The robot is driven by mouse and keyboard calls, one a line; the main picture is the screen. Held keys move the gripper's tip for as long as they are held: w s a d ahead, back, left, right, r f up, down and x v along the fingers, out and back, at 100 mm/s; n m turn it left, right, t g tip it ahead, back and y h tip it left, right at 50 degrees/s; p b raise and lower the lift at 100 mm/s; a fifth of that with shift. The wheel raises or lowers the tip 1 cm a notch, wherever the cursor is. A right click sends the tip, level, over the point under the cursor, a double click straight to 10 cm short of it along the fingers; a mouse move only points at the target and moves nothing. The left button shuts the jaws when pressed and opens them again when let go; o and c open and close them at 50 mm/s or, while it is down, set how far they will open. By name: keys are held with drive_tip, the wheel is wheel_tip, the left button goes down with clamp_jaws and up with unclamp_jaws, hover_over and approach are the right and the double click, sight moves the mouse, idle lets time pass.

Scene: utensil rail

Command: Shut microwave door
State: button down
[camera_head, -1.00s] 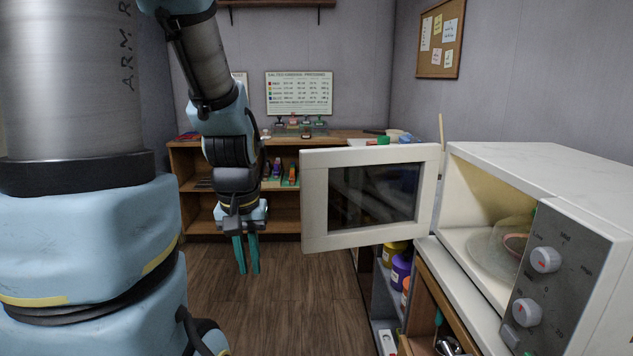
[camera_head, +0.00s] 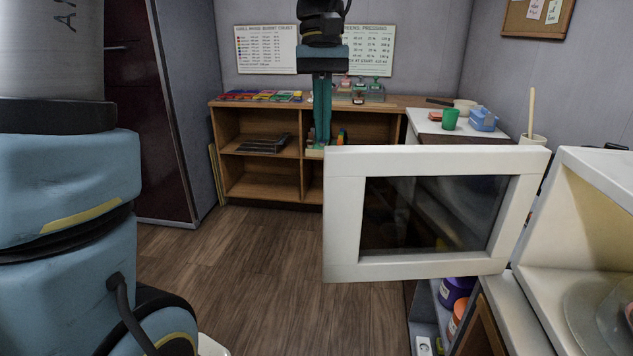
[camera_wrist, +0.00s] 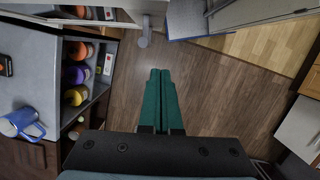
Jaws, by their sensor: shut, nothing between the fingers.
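The microwave (camera_head: 590,215) stands at the right edge of the head view, cut off by the frame. Its white-framed door (camera_head: 343,215) with a dark window stands wide open, swung out to the left of the body. My gripper (camera_head: 321,143) hangs with its teal fingers pointing down, just above and behind the door's free upper left corner in the picture. I cannot tell how far behind the door it is. In the wrist view my gripper (camera_wrist: 160,75) shows its two fingers together and empty, over the wooden floor.
A wooden shelf unit (camera_head: 255,190) stands at the back. A white counter with a green cup (camera_head: 450,119) and a blue container (camera_head: 483,119) lies behind the door. Jars (camera_head: 457,290) sit on a low shelf below it. The floor (camera_head: 240,265) left of the door is clear.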

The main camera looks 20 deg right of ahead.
drive_tip(key=s+a+f+p, duration=0.1)
drive_tip(key=s+f+p, duration=0.1)
drive_tip(key=s+f, duration=0.4)
drive_tip(key=shift+a+f, duration=0.3)
drive_tip(key=shift+f, duration=1.2)
drive_tip(key=shift+s+a, duration=0.1)
